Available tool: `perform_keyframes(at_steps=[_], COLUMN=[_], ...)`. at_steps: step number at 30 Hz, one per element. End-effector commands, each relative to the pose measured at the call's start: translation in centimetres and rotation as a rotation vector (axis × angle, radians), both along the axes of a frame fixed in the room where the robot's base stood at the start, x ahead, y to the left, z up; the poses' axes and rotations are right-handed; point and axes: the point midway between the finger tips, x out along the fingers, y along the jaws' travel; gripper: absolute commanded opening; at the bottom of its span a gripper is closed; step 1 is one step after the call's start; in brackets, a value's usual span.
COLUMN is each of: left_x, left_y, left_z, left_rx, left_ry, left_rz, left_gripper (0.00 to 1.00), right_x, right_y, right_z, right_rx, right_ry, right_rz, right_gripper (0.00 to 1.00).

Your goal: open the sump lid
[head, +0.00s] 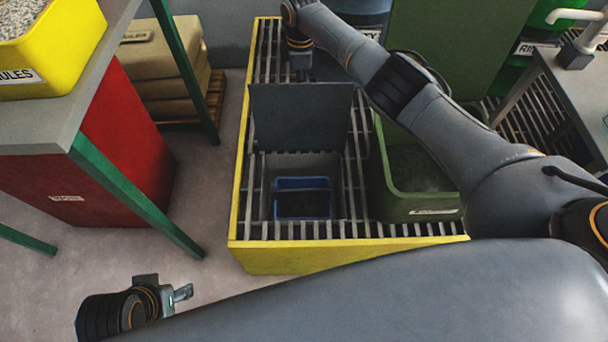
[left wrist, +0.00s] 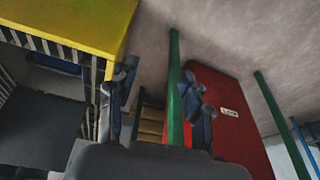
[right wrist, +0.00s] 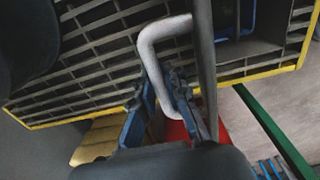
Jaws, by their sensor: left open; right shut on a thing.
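The dark grey sump lid (head: 300,115) stands raised, roughly upright, at the far edge of the square sump opening (head: 335,165). A blue bin (head: 303,203) sits inside the opening. My right gripper (right wrist: 166,108) is shut on the pale bent lid handle (right wrist: 150,55); the lid shows nearly edge-on beside it in the right wrist view (right wrist: 204,50). In the head view the fingers of this gripper are hidden behind the lid. My left gripper (head: 183,293) is open and empty, over the floor at the lower left, apart from the lid.
A yellow-edged grating (head: 240,190) surrounds the opening. A green bin (head: 425,205) stands on it to the right. A red cabinet (head: 120,150) and a green-legged table (head: 140,200) stand at left. The floor (head: 205,190) between table and grating is clear.

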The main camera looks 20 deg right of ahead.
Motion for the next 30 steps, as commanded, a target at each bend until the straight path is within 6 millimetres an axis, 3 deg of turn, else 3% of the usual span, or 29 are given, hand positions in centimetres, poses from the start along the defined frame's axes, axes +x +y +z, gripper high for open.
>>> perform_keyframes(at_steps=[4,6,8,19,30], left_x=[0.0,0.0,0.0,0.2,1.3], left_y=[0.0,0.0,0.0,0.0,-0.3], left_z=[0.0,0.0,0.0,-0.4,-3.7], left_rx=[0.000,0.000,0.000,0.000,0.001], left_ry=[0.000,0.000,0.000,0.004,0.027], left_rz=[0.000,0.000,0.000,0.000,-0.003], left_gripper=[0.50,0.50,0.50,0.50,0.50], right_x=[0.1,0.1,0.1,0.0,0.0], right_y=[0.0,0.0,0.0,-0.1,-0.1], right_z=[0.2,0.2,0.2,0.5,2.9], right_rx=[0.000,0.000,0.000,-0.001,-0.002], right_ry=[-0.004,-0.004,-0.004,-0.001,0.001], right_rz=[0.001,0.001,0.001,-0.001,0.000], right_gripper=[0.00,0.22,0.30,0.30,0.30])
